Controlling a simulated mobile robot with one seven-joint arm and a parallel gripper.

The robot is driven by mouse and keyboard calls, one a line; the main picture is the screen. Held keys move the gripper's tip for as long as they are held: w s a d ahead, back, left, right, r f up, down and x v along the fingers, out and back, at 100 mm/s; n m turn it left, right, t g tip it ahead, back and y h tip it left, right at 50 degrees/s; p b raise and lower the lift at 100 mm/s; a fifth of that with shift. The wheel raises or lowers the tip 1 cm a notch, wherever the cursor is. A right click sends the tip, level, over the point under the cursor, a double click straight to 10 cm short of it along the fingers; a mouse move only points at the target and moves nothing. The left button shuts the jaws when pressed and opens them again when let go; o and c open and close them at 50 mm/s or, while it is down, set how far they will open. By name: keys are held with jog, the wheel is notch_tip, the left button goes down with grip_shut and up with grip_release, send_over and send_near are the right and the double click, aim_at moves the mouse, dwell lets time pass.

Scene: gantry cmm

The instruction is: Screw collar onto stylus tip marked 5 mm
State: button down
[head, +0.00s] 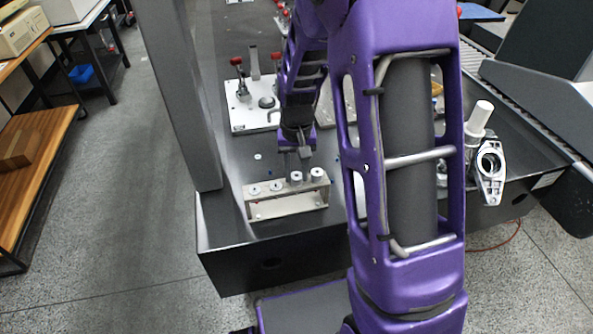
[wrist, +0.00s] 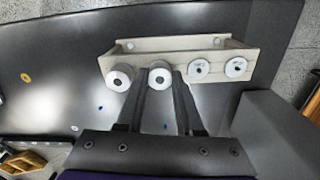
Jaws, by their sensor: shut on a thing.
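A pale metal rack (head: 290,207) stands near the front edge of the dark table; it also shows in the wrist view (wrist: 175,57). My gripper (head: 297,171) reaches down to it. In the wrist view my gripper (wrist: 161,82) is shut on a round light collar (wrist: 159,73), second from the left, at the rack. Another similar collar (wrist: 120,77) sits at the rack's left end there. Two smaller, flatter pale discs (wrist: 199,68) (wrist: 236,67) are at the right. Size marks are too small to read. The thread under the held collar is hidden.
A white fixture plate (head: 252,112) with red-tipped clamps stands behind the rack. A grey metal bracket (head: 490,175) is at the table's right side. A dark upright block (wrist: 270,135) is close to the gripper's right in the wrist view. Small washers lie on the table.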

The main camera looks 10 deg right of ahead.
jog(key=m+p, duration=0.1)
jog(key=m, duration=0.2)
jog(key=shift+m, duration=0.3)
jog(key=shift+f+m, duration=0.1)
jog(key=shift+m, duration=0.7)
jog(key=shift+s+m+p, duration=0.1)
jog(key=shift+m+p, duration=0.5)
jog(key=shift+m, duration=0.4)
jog(key=shift+m+p, duration=0.55)
jog(key=shift+m, duration=0.95)
jog(key=shift+c, duration=2.4)
grip_release()
